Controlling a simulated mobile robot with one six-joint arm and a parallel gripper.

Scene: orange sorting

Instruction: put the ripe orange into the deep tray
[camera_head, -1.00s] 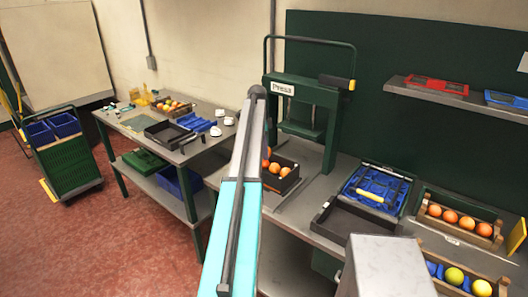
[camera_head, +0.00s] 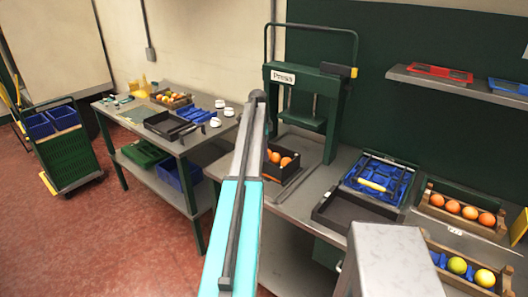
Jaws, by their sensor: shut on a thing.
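My gripper is not visible. Only my cyan and grey arm links show, rising through the middle of the view. A black box (camera_head: 285,175) by the press holds a few oranges (camera_head: 286,161) and is partly hidden by my arm. A wooden crate (camera_head: 460,228) at the right holds a row of orange fruit (camera_head: 453,206). An empty black tray (camera_head: 352,218) lies on the bench in front of the blue-lined case. I cannot tell which container is the deep tray or which orange is the ripe one.
A green press (camera_head: 330,110) stands behind the black box. A blue-lined case (camera_head: 375,181) lies open at right. A lower crate (camera_head: 470,285) holds yellowish fruit (camera_head: 457,265). A side table (camera_head: 135,132) carries trays, a fruit crate and white cups. A green cart (camera_head: 66,160) stands on the red floor.

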